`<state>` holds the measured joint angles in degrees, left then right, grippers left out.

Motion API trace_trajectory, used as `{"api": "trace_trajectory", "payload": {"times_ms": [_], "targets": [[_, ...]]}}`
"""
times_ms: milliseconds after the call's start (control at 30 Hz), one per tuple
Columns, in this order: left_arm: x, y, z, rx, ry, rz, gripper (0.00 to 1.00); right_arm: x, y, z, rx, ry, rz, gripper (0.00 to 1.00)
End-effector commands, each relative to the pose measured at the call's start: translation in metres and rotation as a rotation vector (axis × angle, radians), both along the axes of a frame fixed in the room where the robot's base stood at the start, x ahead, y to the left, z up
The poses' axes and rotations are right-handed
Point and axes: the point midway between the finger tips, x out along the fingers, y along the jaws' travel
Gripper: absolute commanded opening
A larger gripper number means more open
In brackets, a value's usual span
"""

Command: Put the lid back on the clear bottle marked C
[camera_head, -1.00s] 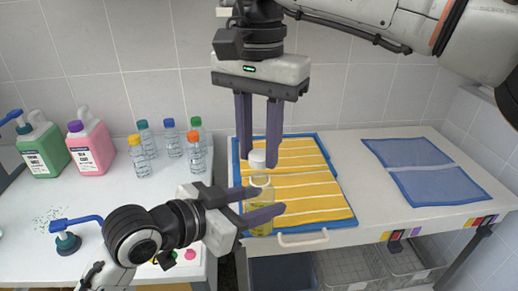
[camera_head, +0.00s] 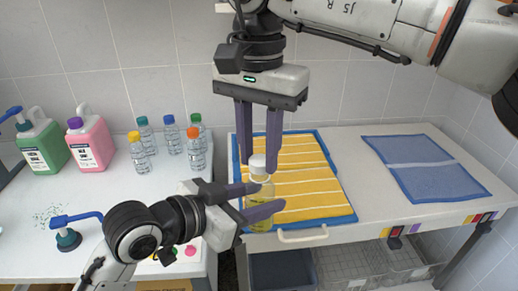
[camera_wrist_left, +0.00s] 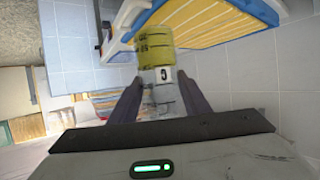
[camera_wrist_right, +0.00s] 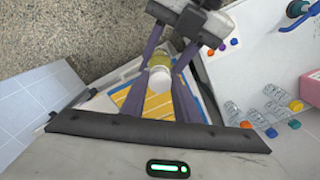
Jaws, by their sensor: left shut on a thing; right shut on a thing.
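The clear bottle (camera_head: 261,188) holds yellow liquid and stands about upright in my left gripper (camera_head: 256,199), which is shut on it over the near part of the towel tray. Its label with the letter C (camera_wrist_left: 165,75) faces the left wrist camera. My right gripper (camera_head: 259,165) points down from above and is shut on the white lid (camera_head: 257,161). The lid is right at the bottle's mouth; I cannot tell whether it is fully seated. The right wrist view also shows the lid (camera_wrist_right: 160,80) over the bottle's top, between the fingers.
A blue tray (camera_head: 350,217) with a yellow striped towel lies below. Small capped bottles (camera_head: 172,137), a green jug (camera_head: 40,147) and a pink jug (camera_head: 90,145) stand at left. A blue folded mat (camera_head: 430,180) lies at right, with bare counter around it.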

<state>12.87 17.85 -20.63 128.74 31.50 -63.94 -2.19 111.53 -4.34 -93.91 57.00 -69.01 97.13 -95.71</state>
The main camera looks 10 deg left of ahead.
Motion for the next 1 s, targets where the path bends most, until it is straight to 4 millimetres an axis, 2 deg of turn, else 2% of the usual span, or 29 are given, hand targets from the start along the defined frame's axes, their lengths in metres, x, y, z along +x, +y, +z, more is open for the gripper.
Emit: {"api": "trace_trajectory", "payload": {"times_ms": [500,533,633,767,1000], "targets": [[0.0001,0.0000,0.0002,-0.001,-0.001,0.000,0.04,0.0002,-0.0003,-0.0107,0.000,0.000,-0.002,0.08],[0.0000,0.0000,0.0002,0.000,0.000,0.000,0.00,0.0002,-0.0002,-0.0105,0.000,0.000,-0.002,0.08],[0.0000,0.0000,0.0001,0.000,0.000,0.000,0.00,0.0003,-0.0001,-0.0104,0.000,0.000,-0.030,0.08],[0.0000,0.0000,0.0001,0.000,0.000,0.000,0.00,0.0006,0.0004,-0.0106,0.000,0.000,-0.205,0.08],[0.0000,0.0000,-0.0001,0.000,0.000,0.000,0.00,0.0015,0.0016,-0.0110,-0.001,0.000,-0.747,0.08]]}}
